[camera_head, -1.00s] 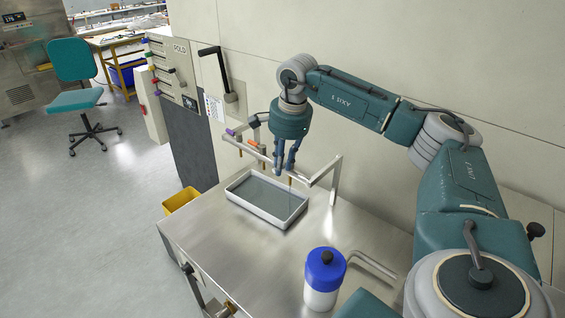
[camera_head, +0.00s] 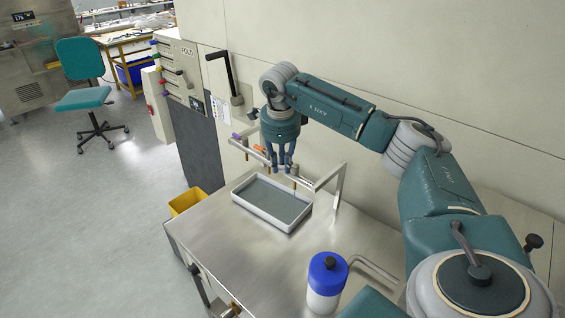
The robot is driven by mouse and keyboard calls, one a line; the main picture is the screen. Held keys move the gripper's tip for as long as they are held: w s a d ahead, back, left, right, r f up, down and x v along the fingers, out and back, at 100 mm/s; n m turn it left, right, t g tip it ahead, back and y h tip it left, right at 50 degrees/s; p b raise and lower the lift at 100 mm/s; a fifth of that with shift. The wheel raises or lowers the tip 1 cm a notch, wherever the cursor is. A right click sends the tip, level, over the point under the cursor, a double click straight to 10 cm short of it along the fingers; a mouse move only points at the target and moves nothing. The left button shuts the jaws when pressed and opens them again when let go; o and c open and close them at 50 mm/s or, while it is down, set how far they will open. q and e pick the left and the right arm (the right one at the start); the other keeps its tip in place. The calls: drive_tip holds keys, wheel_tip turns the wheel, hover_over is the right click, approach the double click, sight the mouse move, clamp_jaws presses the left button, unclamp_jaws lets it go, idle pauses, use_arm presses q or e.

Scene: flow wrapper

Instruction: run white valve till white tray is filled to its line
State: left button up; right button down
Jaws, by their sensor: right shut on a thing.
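The white tray (camera_head: 296,220) lies on the steel table under a metal rail. It is a shallow rectangle with a grey surface inside; I cannot make out its fill line or read the level. My right gripper (camera_head: 281,168) points down at the rail above the tray's far side. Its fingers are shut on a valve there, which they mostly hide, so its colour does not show. A brown nozzle (camera_head: 294,184) hangs beside the fingers over the tray. Purple (camera_head: 236,136) and orange (camera_head: 259,148) valve handles sit farther left on the rail. My left gripper is out of view.
A white bottle with a blue cap (camera_head: 327,275) stands at the table's front, beside a bent metal bar (camera_head: 374,268). A yellow bin (camera_head: 186,201) is past the table's left edge. The steel tabletop (camera_head: 225,242) left of the bottle is clear.

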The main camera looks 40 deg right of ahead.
drive_tip(key=shift+w+d+m, duration=0.1)
drive_tip(key=shift+w+m, duration=0.05)
drive_tip(key=shift+m, duration=0.25)
drive_tip(key=c, duration=1.6)
unclamp_jaws()
drive_tip(key=shift+r, duration=0.15)
drive_tip(key=r, duration=0.4)
drive_tip(key=s+a+r, duration=0.1)
drive_tip(key=r, duration=0.2)
drive_tip(key=a+r, duration=0.1)
drive_tip(key=r, duration=0.3)
drive_tip(key=shift+s+r, duration=0.2)
drive_tip(key=shift+r, duration=0.1)
drive_tip(key=shift+d, duration=0.1)
